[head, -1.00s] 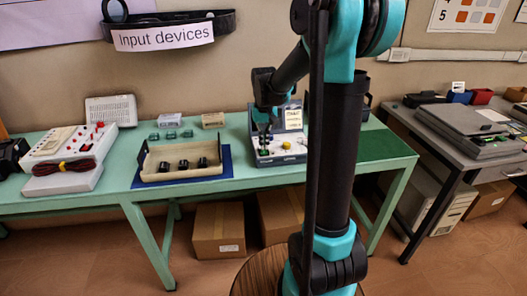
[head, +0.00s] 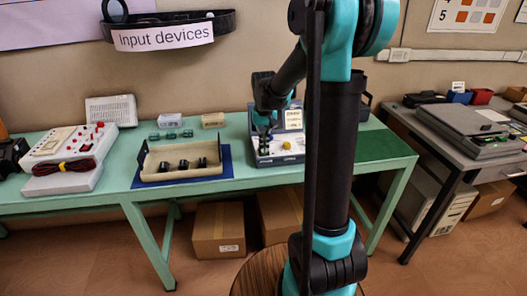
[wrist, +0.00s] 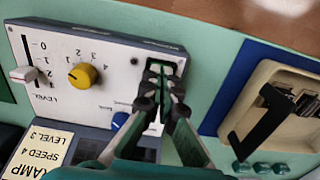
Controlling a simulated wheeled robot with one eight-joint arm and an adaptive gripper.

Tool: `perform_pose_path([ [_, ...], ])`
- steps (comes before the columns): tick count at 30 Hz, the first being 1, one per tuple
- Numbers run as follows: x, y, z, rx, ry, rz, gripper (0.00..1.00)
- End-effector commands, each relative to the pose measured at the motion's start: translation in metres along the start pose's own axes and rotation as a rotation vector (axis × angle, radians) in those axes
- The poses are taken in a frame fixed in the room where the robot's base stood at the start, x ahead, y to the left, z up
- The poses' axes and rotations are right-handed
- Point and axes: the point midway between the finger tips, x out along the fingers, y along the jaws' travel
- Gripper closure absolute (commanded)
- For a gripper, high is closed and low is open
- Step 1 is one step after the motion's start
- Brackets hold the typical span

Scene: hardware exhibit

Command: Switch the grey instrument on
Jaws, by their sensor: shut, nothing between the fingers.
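The grey instrument (head: 278,158) stands at the right part of the green table, with a light sloping panel. In the wrist view, upside down, its panel (wrist: 105,95) shows a yellow knob (wrist: 83,76), a pale slider (wrist: 22,74) beside a LEVEL scale and a blue knob (wrist: 119,120). My gripper (wrist: 163,72) is shut and empty, its fingertips over a green-edged dark recess or switch (wrist: 178,64) at the panel's corner. The fingers hide most of it, so I cannot tell its position or whether they touch. In the head view my gripper (head: 265,140) is over the panel's left side.
A card (wrist: 41,150) reads RAMP, SPEED 4, LEVEL 3. A beige tray (head: 185,176) with black knobs lies on a blue mat left of the instrument. A white device (head: 62,160) with a cable stands farther left. A green mat (head: 388,146) lies bare at right.

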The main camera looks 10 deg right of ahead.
Motion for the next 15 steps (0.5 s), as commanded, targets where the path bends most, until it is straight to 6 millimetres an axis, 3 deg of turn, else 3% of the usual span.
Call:
perform_pose_path([
  [15, 0.007, 0.0, -0.0001, 0.0, 0.0, 0.0, 1.0],
])
